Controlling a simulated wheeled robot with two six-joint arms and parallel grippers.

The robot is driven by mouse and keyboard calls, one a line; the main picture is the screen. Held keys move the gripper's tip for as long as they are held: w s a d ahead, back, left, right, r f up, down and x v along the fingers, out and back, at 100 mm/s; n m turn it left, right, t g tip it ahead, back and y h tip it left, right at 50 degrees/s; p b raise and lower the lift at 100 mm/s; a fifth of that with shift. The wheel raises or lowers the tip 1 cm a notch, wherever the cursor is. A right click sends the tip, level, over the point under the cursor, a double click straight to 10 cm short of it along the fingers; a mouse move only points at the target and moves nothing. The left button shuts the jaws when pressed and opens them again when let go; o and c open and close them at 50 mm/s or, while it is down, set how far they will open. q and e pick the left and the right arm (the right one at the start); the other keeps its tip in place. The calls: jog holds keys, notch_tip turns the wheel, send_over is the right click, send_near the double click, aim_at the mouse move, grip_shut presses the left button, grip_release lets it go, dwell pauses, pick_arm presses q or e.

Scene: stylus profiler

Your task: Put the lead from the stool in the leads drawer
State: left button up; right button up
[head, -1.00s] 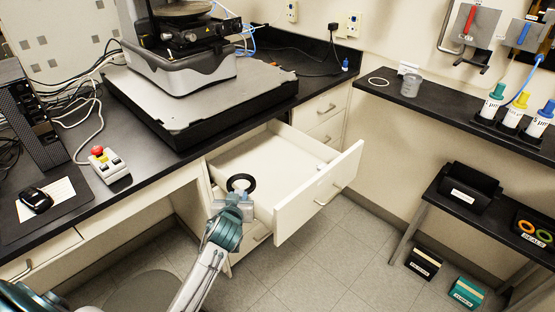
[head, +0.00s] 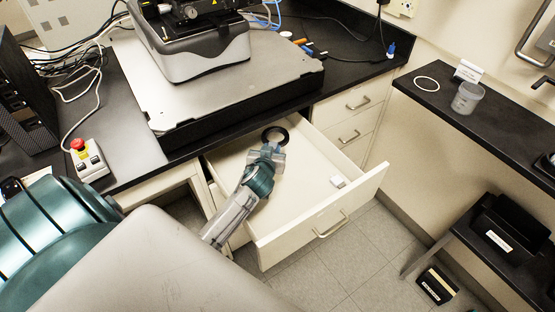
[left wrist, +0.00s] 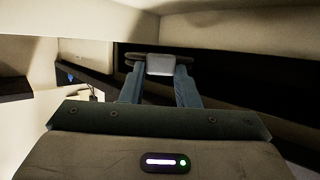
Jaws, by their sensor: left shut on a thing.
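A black coiled lead (head: 275,135) is held in my left gripper (head: 268,150) in the head view, over the back part of the open drawer (head: 300,203). The gripper is shut on the near side of the coil. I cannot tell from this view whether the coil touches the drawer floor. In the left wrist view the two fingers (left wrist: 160,85) close on a pale block, with the dark lead (left wrist: 135,58) behind it. My right gripper is out of view.
A small white piece (head: 338,181) is at the drawer's front inside. The bench edge and instrument base (head: 230,95) overhang close behind the gripper. Shut drawers (head: 350,115) stand to the right. A side shelf holds a clear cup (head: 467,97) and white ring (head: 426,83).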

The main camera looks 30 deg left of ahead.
pick_arm(q)
notch_tip(320, 180, down, 7)
jog(key=shift+r, duration=0.15)
dwell(0.4)
jog(key=shift+f+b, duration=0.5)
jog(key=shift+b, duration=0.1)
